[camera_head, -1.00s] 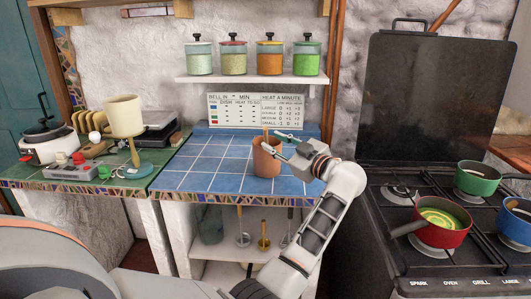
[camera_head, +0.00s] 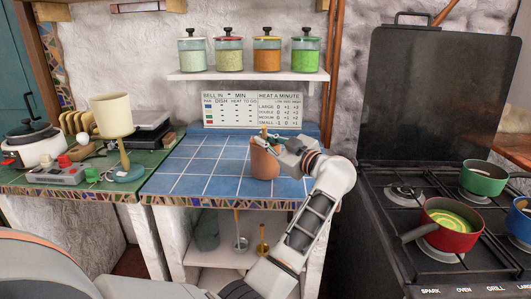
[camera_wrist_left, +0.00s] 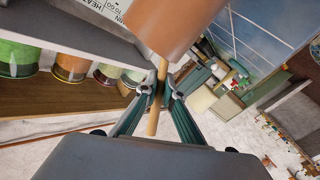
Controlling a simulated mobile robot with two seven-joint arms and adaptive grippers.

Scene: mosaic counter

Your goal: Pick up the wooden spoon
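The wooden spoon stands in a terracotta pot (camera_head: 265,163) on the blue tiled counter (camera_head: 205,167). In the left wrist view, its thin handle (camera_wrist_left: 153,122) sticks out of the pot (camera_wrist_left: 176,25), which appears upside down there. My left gripper (camera_head: 266,138) is just above the pot's rim, reaching in from the right. In the wrist view, the fingertips of my left gripper (camera_wrist_left: 160,94) are closed in on both sides of the handle and appear to touch it. The spoon's lower end is hidden inside the pot. My right gripper is not in view.
A shelf (camera_head: 247,76) with several lidded jars hangs above the counter. A black stove with a red pan (camera_head: 449,228) and a green pot (camera_head: 483,178) stands at the right. The blue tiles left of the pot are clear.

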